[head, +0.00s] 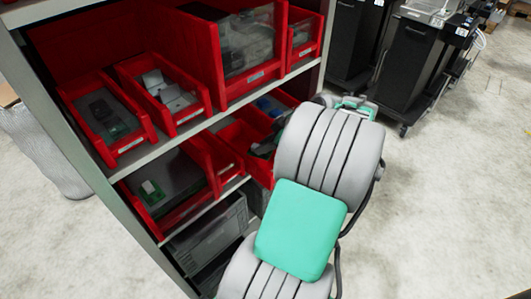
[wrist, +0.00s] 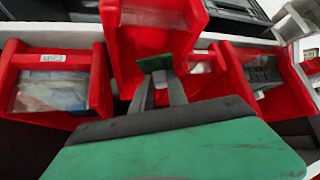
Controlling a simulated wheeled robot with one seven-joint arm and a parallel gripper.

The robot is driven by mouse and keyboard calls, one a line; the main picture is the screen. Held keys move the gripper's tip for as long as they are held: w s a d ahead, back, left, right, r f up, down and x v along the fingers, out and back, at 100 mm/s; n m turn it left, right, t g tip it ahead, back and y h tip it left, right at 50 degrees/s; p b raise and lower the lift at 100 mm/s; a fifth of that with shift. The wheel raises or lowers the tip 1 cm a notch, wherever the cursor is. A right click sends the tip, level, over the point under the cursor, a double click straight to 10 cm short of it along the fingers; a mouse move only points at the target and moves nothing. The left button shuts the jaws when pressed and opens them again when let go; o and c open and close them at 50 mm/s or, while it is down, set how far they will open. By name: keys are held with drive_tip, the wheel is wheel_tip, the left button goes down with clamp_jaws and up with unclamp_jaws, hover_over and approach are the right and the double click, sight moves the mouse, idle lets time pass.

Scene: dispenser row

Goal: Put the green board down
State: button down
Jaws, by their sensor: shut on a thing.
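In the wrist view, the green board (wrist: 155,63) is a small dark green piece at the tips of my gripper (wrist: 158,78). The two grey fingers are shut on it. It shows in front of a red bin (wrist: 122,60) in the middle of the view; I cannot tell whether it is inside the bin or above it. In the head view my arm covers much of the shelf's right side, and I cannot make out the held board there.
The shelf (head: 150,152) holds several red bins, including an upper left one (head: 140,138) and a large clear-fronted one (head: 212,45). In the wrist view, red bins stand left (wrist: 98,80) and right (wrist: 232,82). Black carts (head: 408,70) stand behind; the floor (head: 450,200) at right is clear.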

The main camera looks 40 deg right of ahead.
drive_tip(key=shift+w+d+f, duration=0.2)
drive_tip(key=shift+d+f, duration=0.25)
drive_tip(key=shift+f, duration=0.15)
wheel_tip(320, 180, down, 3)
drive_tip(key=shift+d+f, duration=0.15)
drive_tip(key=shift+f, duration=0.05)
drive_tip(key=shift+f, duration=0.1)
drive_tip(key=shift+f+b, duration=0.5)
drive_tip(key=shift+b, duration=0.15)
drive_tip(key=c, duration=1.6)
unclamp_jaws()
drive_tip(key=shift+r, duration=0.25)
drive_tip(key=p+v, duration=0.2)
drive_tip(key=v, duration=1)
drive_tip(key=shift+r, duration=0.35)
